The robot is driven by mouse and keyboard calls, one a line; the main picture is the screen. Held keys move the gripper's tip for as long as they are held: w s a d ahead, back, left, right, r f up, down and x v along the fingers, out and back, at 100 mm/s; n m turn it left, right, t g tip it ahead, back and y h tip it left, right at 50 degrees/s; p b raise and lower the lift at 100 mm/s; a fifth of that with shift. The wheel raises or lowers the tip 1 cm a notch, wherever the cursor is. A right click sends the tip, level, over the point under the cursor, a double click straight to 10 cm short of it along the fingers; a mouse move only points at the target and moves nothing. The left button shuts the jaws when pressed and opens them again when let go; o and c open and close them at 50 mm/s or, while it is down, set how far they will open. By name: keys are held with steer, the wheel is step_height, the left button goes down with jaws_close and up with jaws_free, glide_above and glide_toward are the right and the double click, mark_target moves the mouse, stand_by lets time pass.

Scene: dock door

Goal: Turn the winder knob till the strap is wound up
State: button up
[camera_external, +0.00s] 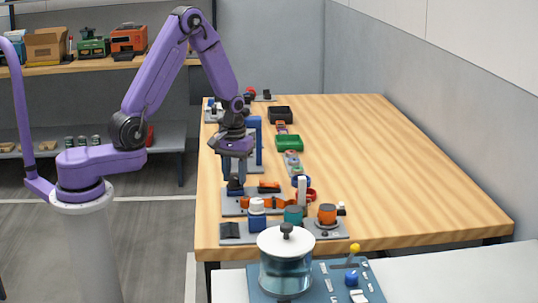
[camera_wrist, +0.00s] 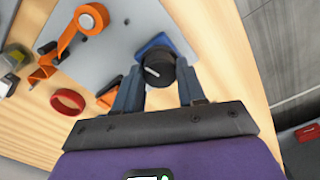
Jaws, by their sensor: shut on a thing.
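The winder knob (camera_wrist: 158,72) is round and black with a white mark on top. It stands on a blue block (camera_wrist: 150,45) on a grey plate (camera_wrist: 130,25). An orange strap (camera_wrist: 68,30) runs from a round roller to an orange piece on the same plate. In the external view the strap (camera_external: 254,203) lies right of the knob. My gripper (camera_wrist: 160,80) points down at the knob with a finger on each side and is shut on it. In the external view my gripper (camera_external: 235,181) reaches down at the table's left edge. The knob's lower part is hidden.
A red ring (camera_wrist: 68,101) and an orange part (camera_wrist: 108,96) lie near the plate. A green tray (camera_external: 289,143) and a black bin (camera_external: 280,114) stand farther back. A lidded glass pot (camera_external: 286,265) stands in front. The table's right half is clear.

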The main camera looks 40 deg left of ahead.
mark_target(235, 177)
steer(key=m, duration=0.4)
steer(key=shift+m, duration=2.8)
steer(key=o, duration=1.1)
step_height(235, 177, up, 18)
steer(key=shift+f, duration=0.25)
